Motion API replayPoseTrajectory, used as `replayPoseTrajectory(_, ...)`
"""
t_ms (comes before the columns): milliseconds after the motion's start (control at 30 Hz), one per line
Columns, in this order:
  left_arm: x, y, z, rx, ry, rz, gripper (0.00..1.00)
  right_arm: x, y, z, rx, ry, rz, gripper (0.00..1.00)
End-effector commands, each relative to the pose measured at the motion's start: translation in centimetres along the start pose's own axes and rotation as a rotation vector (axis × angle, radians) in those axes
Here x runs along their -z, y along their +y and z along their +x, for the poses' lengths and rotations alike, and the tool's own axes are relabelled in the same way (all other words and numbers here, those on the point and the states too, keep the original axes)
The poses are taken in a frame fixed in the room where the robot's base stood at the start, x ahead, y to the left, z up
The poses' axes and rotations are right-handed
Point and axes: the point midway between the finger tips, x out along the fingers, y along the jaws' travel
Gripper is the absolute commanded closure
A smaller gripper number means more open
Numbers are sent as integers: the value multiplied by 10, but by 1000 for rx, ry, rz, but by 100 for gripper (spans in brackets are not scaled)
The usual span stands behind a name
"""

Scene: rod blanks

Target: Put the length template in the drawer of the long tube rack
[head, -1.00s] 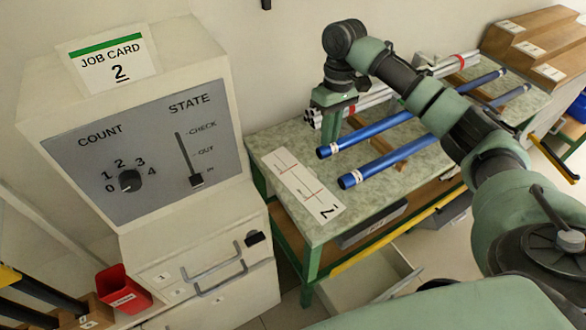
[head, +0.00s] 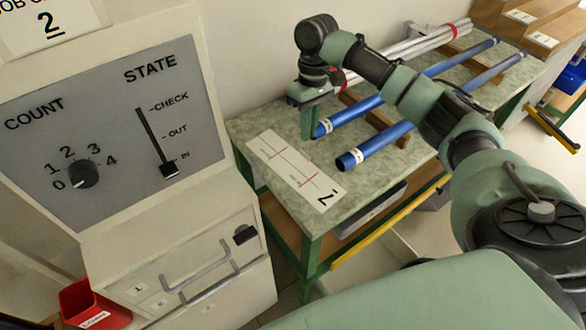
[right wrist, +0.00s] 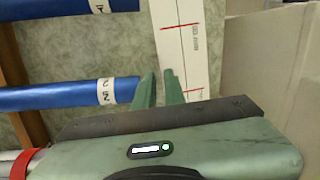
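The length template (head: 296,170) is a flat white strip with red marks and a 2 at its near end. It lies on the green speckled bench top and also shows in the right wrist view (right wrist: 183,45). My right gripper (head: 307,134) is over the bench, between the template and the blue tube ends. In the right wrist view its fingers (right wrist: 160,78) are slightly apart, with bench top showing between them; one overlaps the template's edge. It holds nothing visible. My left gripper is out of view. A pale drawer-like shape (head: 401,254) shows below the bench, partly hidden by my arm.
Two blue tubes (head: 400,137) and a bundle of silver tubes (head: 420,43) lie on wooden supports beside my right arm. A panel cabinet (head: 105,125) stands at left, with a red bin (head: 92,303) below it. A grey box (head: 372,214) sits under the bench top.

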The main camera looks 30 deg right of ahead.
Motion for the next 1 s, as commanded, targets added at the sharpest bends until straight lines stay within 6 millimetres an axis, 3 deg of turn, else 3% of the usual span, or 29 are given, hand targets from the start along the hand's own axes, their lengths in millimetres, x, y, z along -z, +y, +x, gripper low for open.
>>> replayPoseTrajectory(500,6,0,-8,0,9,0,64,4,-2,64,0,-1,0,89)
replayPoseTrajectory(767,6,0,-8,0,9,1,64,4,-2,67,-1,-1,0,89)
replayPoseTrajectory(833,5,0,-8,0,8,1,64,4,-2,67,-1,-1,0,100)
replayPoseTrajectory(1000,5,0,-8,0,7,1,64,4,-2,67,-1,-1,0,100)
